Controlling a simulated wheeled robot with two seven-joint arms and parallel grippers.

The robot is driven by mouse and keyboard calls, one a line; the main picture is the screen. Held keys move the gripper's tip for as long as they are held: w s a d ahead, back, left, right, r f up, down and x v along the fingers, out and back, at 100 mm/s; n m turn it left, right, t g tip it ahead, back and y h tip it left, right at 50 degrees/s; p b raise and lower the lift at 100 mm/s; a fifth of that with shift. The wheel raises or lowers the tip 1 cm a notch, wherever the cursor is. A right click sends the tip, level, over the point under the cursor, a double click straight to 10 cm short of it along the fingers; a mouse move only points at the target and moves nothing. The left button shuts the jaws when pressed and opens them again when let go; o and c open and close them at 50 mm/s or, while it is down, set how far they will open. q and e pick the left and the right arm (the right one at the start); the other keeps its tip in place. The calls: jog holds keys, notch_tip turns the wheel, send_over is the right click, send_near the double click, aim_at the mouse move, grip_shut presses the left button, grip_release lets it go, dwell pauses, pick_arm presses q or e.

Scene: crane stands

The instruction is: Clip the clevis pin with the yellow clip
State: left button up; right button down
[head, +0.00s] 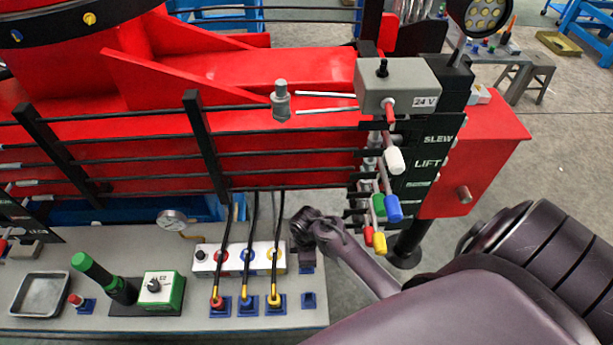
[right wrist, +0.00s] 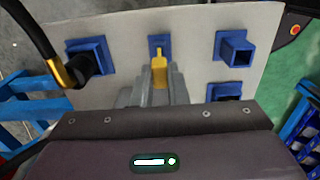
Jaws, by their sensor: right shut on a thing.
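My right gripper (head: 304,228) is low over the right end of the grey bench in the head view. In the right wrist view its two grey fingers (right wrist: 160,88) are shut on the yellow clip (right wrist: 160,68). The clip stands upright in front of a small blue holder (right wrist: 160,42); I cannot tell whether it still touches the holder. The gripper hides the clip in the head view. My left gripper is out of view.
Several cables run to blue sockets (head: 247,307) left of my right gripper; one yellow-ended cable (right wrist: 72,72) is close in the wrist view. Coloured lever knobs (head: 392,208) and a black post stand right of the gripper. Two blue holders (right wrist: 234,48) are nearby.

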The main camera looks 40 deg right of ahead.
jog(key=shift+r+p, duration=0.55)
jog(key=shift+r, duration=1.45)
